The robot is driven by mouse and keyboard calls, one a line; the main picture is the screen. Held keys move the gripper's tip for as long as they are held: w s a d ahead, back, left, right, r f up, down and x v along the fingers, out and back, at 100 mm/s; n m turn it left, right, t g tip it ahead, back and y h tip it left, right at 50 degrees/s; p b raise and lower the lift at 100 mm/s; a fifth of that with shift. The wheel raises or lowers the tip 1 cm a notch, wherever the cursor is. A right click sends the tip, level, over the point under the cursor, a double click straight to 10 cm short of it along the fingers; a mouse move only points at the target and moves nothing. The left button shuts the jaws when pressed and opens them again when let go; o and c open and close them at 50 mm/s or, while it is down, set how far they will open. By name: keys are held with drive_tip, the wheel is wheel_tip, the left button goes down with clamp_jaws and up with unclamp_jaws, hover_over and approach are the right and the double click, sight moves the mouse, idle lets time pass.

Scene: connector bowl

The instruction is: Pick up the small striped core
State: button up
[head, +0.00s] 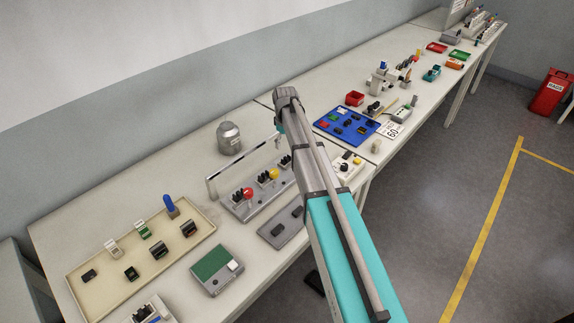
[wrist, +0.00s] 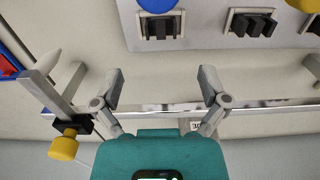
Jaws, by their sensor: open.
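I cannot make out a small striped core for certain in either view. A thin bar with dark and light bands (head: 243,159) spans above the grey connector board (head: 238,209) in the head view; it is long, not small. My gripper (wrist: 160,80) is open and empty in the wrist view, its two fingers wide apart. Pale bare surface lies between the fingertips. A shiny rail (wrist: 180,106) crosses behind the fingers. In the head view my arm hides part of the table, and the fingers are not clear there.
The wrist view shows black connectors (wrist: 252,22) ahead and a yellow knob (wrist: 63,148) at left. In the head view, a beige tray (head: 88,264) with several parts is at left, a grey canister (head: 229,138) behind, and a blue tray (head: 329,125) beyond my arm.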

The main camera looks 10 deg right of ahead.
sight(285, 157)
drive_tip(key=shift+f+b, duration=0.85)
drive_tip(key=shift+f, duration=0.35)
drive_tip(key=shift+f+b, duration=2.6)
drive_tip(key=c, duration=1.2)
drive_tip(key=shift+c, duration=0.2)
drive_tip(key=shift+r, duration=0.15)
wheel_tip(285, 157, up, 10)
drive_tip(key=p, duration=1)
